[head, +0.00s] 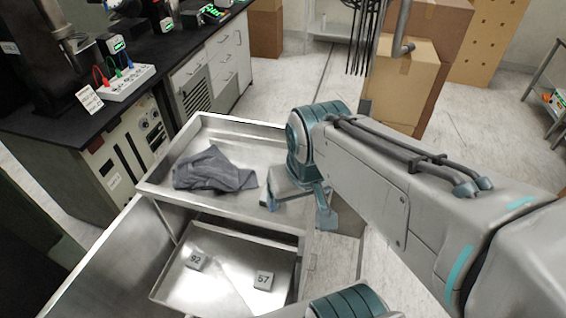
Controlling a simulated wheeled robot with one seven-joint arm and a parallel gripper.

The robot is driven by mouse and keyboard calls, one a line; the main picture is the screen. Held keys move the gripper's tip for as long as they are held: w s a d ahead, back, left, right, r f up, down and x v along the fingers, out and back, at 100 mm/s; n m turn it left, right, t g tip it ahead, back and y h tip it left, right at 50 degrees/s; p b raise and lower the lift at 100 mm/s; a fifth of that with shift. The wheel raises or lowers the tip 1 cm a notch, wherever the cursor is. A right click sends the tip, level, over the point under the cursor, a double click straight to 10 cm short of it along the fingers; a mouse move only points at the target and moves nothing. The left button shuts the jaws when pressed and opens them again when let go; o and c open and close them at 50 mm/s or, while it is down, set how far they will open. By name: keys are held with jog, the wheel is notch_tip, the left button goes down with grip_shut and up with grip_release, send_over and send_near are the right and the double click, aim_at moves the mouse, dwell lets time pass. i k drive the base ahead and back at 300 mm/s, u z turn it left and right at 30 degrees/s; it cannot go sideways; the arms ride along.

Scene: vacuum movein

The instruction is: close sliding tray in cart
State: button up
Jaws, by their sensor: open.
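The metal cart (205,124) stands in front of me with a raised rim around its top. Its sliding tray (172,284) shows below the top, pulled out toward me, with its inside visible. Two small grey blocks lie in it, marked 92 (196,260) and 57 (264,279). My gripper (299,197) is at the right side of the cart top, partly hidden by my arm. Its jaws are open, and nothing shows between them. Whether it touches the cart cannot be told.
A crumpled grey cloth (213,170) lies on the cart top. A shiny metal panel (110,262) stands left of the tray. A black-topped bench (150,75) with instruments runs along the left. Cardboard boxes (405,80) stand behind my arm. Floor is clear behind the cart.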

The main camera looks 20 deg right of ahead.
aim_at(224, 288)
jog(key=u, duration=0.05)
jog(key=k, duration=0.35)
jog(key=u, duration=0.75)
jog(key=i, duration=0.35)
jog(key=z, duration=0.15)
